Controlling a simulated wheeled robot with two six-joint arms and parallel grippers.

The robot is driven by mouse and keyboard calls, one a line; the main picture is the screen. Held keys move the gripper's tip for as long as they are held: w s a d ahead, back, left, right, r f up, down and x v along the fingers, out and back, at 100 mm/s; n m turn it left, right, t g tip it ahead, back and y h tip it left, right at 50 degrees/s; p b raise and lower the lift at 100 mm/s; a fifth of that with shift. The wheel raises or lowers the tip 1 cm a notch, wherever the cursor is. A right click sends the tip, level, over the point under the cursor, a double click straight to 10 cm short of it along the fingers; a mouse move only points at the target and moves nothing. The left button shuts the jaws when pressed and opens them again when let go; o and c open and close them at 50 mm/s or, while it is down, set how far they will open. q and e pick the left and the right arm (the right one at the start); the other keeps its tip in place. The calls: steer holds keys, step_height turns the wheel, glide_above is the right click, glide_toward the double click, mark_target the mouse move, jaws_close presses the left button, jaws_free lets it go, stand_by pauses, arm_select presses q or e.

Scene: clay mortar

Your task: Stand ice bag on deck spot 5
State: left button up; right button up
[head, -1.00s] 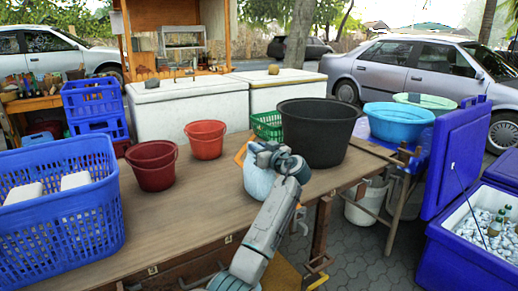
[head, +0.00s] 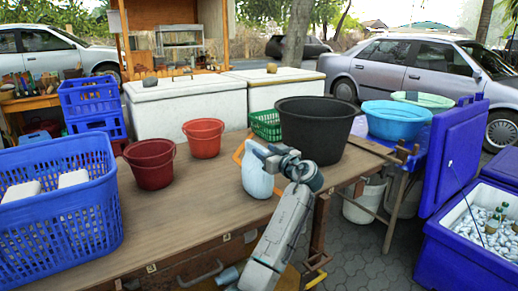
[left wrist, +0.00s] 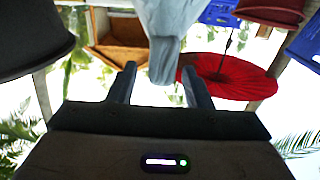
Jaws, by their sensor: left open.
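The ice bag (head: 257,180) is pale blue-white and appears to stand upright on the wooden table (head: 205,220), near its right end. Part of an orange outline (head: 238,153) shows around it; the bag and my arm hide the rest. My left gripper (head: 264,153) is open at the bag's upper right side. In the left wrist view, the bag (left wrist: 172,25) hangs into the picture from the top, ahead of and between the two spread fingers (left wrist: 160,82). I cannot tell whether a finger touches it. My right gripper is not in view.
A black tub (head: 316,135) and a green basket (head: 265,124) stand behind the bag. Two red buckets (head: 151,166) (head: 204,139) stand to its left, and a blue crate (head: 60,215) at far left. The table's middle front is clear.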

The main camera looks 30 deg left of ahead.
arm_select(q)
steer(key=v, duration=0.6)
steer(key=shift+d, duration=0.25)
steer(key=shift+s, duration=0.15)
stand_by(0.9)
